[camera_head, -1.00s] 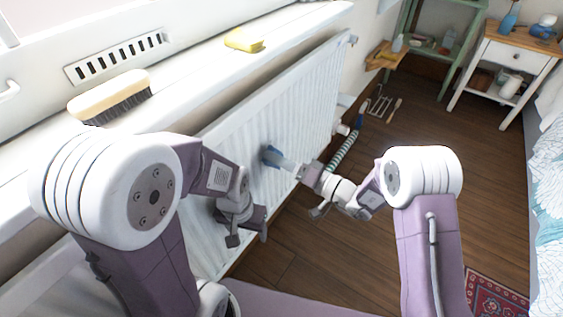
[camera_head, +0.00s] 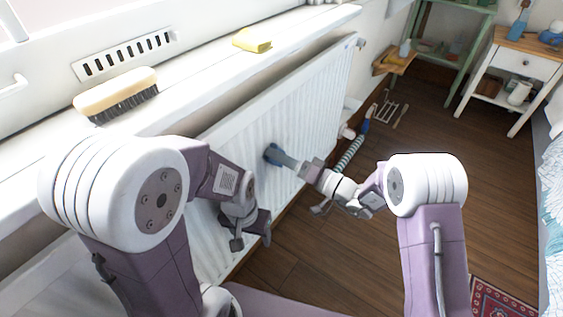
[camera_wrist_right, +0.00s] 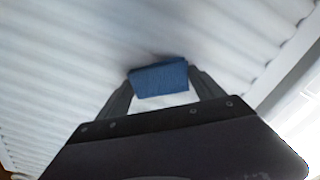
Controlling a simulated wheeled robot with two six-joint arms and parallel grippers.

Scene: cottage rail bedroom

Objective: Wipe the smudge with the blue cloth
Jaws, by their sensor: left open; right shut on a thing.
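The blue cloth (camera_head: 272,153) is pinched in my right gripper (camera_head: 284,160) and is at the white ribbed radiator (camera_head: 312,110). In the right wrist view the cloth (camera_wrist_right: 158,78) sits between the two fingertips, its far edge against or very close to the radiator's ribs. A faint dark patch (camera_wrist_right: 150,56) shows just beyond the cloth; I cannot tell whether it is the smudge or a shadow. My left gripper (camera_head: 251,240) is open and empty, low in front of the radiator.
A scrubbing brush (camera_head: 117,94) and a yellow sponge (camera_head: 252,40) lie on the white sill (camera_head: 190,92) above the radiator. A striped roll (camera_head: 350,153) and tools (camera_head: 388,108) are on the wooden floor (camera_head: 430,150). A white side table (camera_head: 520,64) stands at back right.

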